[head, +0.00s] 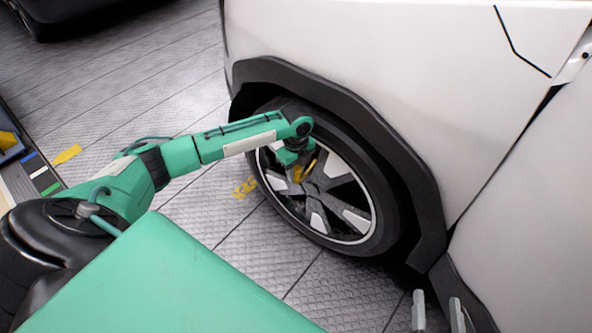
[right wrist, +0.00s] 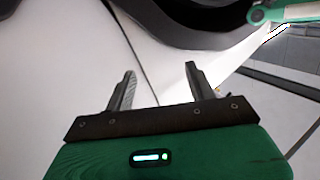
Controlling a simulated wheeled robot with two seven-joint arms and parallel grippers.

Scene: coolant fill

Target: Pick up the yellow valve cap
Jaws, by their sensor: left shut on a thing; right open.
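My left arm reaches across to the car's front wheel (head: 322,190). My left gripper (head: 299,172) is at the wheel's spokes, shut on a small yellow thing (head: 309,168) that looks like the yellow valve cap. The fingers hide most of it, and I cannot tell whether it still touches the wheel. My right gripper (head: 438,312) is at the bottom right of the head view. It is open and empty, and the right wrist view shows its two fingers (right wrist: 158,88) apart.
The white car body (head: 400,80) with its dark wheel arch (head: 350,105) fills the right side. A yellow marking (head: 245,188) lies on the tiled floor, which is open left of the wheel.

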